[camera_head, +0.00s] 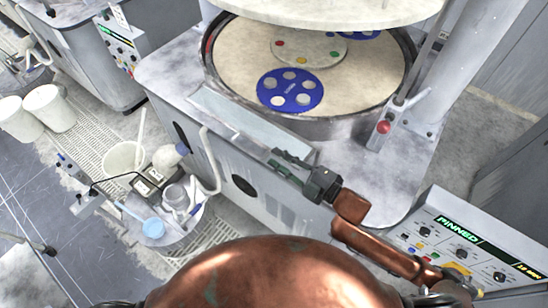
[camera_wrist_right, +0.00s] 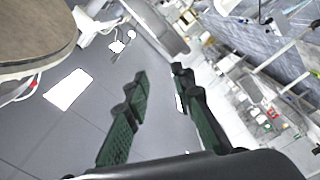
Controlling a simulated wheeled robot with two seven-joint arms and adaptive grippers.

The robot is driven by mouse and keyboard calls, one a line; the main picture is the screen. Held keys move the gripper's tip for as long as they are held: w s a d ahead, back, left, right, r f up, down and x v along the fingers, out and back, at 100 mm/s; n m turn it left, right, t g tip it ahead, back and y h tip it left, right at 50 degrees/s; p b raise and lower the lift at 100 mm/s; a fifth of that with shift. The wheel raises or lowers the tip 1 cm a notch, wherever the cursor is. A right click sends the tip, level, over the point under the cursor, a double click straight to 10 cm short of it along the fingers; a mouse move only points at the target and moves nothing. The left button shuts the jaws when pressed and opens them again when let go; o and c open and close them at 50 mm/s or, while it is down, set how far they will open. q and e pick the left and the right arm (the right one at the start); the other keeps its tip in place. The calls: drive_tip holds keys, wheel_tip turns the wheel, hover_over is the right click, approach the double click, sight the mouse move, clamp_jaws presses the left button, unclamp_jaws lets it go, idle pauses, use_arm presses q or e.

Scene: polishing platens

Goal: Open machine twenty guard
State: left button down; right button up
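A grey polishing machine (camera_head: 385,185) fills the upper middle of the head view. Its round basin (camera_head: 345,128) holds a beige platen (camera_head: 238,55) with blue carrier discs (camera_head: 290,90). A pale round plate (camera_head: 330,10) hangs above the platen, cut by the top edge. I see no number twenty, and I cannot tell which part is the guard. My right gripper (camera_head: 283,163) is over the machine's front edge, below the basin. In the wrist view its green fingers (camera_wrist_right: 159,73) are apart with nothing between them. My left gripper is not in view.
A white curved bar (camera_head: 210,160) stands at the machine's front left. A control panel (camera_head: 470,240) with a green "PINNED" display is at lower right. A red button (camera_head: 383,127) sits beside the basin. Buckets (camera_head: 48,108) and a cluttered round tray (camera_head: 170,236) stand at left.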

drive_tip(key=shift+w+f+n+t, duration=0.35)
drive_tip(key=shift+f+n, duration=0.25)
drive_tip(key=shift+n, duration=0.3)
drive_tip(key=c, duration=0.3)
drive_tip(key=f+n, duration=0.2)
drive_tip(key=n, duration=0.1)
drive_tip(key=f+n+t, duration=0.1)
drive_tip(key=n, duration=0.2)
drive_tip(key=a+f+n, duration=0.1)
drive_tip(key=f+n, duration=0.1)
drive_tip(key=n, duration=0.1)
drive_tip(key=shift+w+f+t+y, duration=0.25)
drive_tip(key=shift+f+t+y, duration=0.05)
drive_tip(key=shift+f+t, duration=0.05)
clamp_jaws()
wheel_tip(320, 180, down, 6)
drive_tip(key=s+a+n, duration=0.2)
drive_tip(key=a+n, duration=0.1)
drive_tip(key=n, duration=0.6)
drive_tip(key=w+a+r+y+p, duration=0.1)
drive_tip(key=w+a+r+p, duration=0.2)
drive_tip(key=w+a+r, duration=0.3)
drive_tip(key=shift+w+a+n, duration=0.3)
drive_tip(key=shift+w+a, duration=0.05)
